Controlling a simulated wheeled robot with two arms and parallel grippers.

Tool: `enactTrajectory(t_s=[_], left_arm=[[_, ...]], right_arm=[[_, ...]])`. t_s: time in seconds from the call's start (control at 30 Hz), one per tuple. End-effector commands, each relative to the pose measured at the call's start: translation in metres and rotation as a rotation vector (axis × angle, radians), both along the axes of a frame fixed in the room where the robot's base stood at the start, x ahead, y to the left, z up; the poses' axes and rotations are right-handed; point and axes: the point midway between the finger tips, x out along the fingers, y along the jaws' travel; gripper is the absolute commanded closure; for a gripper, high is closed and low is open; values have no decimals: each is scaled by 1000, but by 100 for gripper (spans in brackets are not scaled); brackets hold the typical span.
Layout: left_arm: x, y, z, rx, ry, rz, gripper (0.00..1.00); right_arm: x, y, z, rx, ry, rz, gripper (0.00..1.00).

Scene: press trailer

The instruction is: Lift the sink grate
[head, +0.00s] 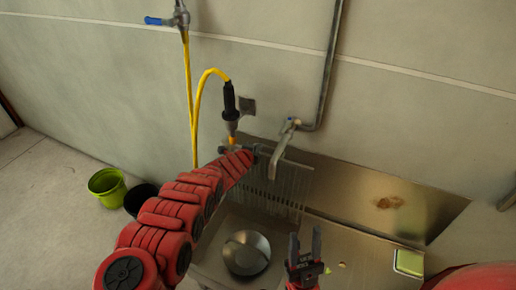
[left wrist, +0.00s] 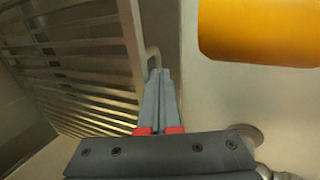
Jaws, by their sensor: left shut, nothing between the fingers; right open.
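The sink grate (head: 285,187) is a metal rack of thin parallel bars. It stands steeply tilted at the back of the sink (head: 222,255), below the tap. In the left wrist view the grate (left wrist: 75,70) fills the left side, with a bent rod at its edge. My left gripper (head: 254,149) is at the grate's upper left corner, partly hidden by my arm. In the left wrist view its fingers (left wrist: 160,80) are closed together beside the bent rod, with nothing between them.
A metal bowl (head: 246,254) lies in the sink. The tap (head: 284,145) and a yellow hose (head: 196,105) with a black nozzle (head: 230,102) are close to my left gripper. A green-yellow sponge (head: 409,262) lies on the right counter. A green bucket (head: 107,186) stands on the floor.

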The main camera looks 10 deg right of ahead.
Motion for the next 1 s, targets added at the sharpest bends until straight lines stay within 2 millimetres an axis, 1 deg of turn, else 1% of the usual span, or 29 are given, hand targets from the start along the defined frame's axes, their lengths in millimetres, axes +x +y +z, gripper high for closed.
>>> enactTrajectory(t_s=[0.37,0.47,0.57,0.67,0.87,0.9,1.0], left_arm=[[0,0,0,0,0,0,100],[-1,0,2,-1,1,0,100],[-4,2,6,-1,3,-3,100],[-9,5,13,-3,5,-5,100],[-23,16,23,0,4,1,100],[-28,17,20,0,6,-4,100],[-36,23,25,0,6,-6,100]], right_arm=[[0,0,0,0,0,0,55],[0,0,4,0,0,0,55],[0,0,15,0,0,0,55],[0,0,33,0,0,0,55],[0,0,76,0,0,0,55],[0,0,74,0,0,0,55],[0,0,84,0,0,0,55]])
